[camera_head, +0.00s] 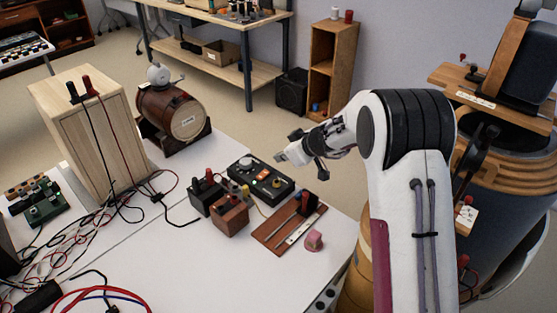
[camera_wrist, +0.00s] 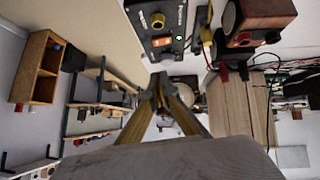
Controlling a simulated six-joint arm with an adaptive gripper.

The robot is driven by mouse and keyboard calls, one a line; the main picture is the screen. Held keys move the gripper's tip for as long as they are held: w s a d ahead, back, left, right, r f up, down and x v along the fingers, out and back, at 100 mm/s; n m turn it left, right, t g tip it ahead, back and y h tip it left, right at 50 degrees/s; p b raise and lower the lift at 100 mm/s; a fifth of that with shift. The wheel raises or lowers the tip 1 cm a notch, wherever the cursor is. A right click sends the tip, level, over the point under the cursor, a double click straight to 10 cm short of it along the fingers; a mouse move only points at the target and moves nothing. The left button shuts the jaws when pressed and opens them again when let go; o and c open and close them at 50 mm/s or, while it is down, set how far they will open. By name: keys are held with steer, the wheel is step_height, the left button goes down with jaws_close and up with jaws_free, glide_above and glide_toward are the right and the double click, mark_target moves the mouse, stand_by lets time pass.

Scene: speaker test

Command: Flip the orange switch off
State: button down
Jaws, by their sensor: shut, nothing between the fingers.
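The black control box (camera_head: 270,190) lies on the white table with a silver knob, a yellow knob and a small orange switch (camera_head: 264,177). I cannot tell which way the switch is tilted.
A small black box (camera_head: 206,196) and a wooden box (camera_head: 229,218) stand left of the control box. A brown board (camera_head: 290,224) and a pink block (camera_head: 314,240) lie in front. Loose cables cover the table's left side. A wooden barrel (camera_head: 172,112) stands behind.

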glide_toward(261, 173)
steer(key=w, duration=0.1)
steer(key=w+a+r, duration=0.1)
steer(key=shift+w+a, duration=0.2)
steer(key=shift+w, duration=0.2)
steer(key=f, duration=0.1)
steer(key=w+f, duration=0.1)
steer(key=f, duration=0.1)
steer(key=shift+a, duration=0.15)
steer(key=shift+w+f, duration=0.1)
steer(key=shift+f, duration=0.8)
steer(key=shift+f, duration=0.3)
steer(key=shift+s+a+r, duration=0.15)
steer(key=shift+s+a, duration=0.3)
steer(key=shift+s, duration=0.05)
steer(key=shift+r, duration=0.15)
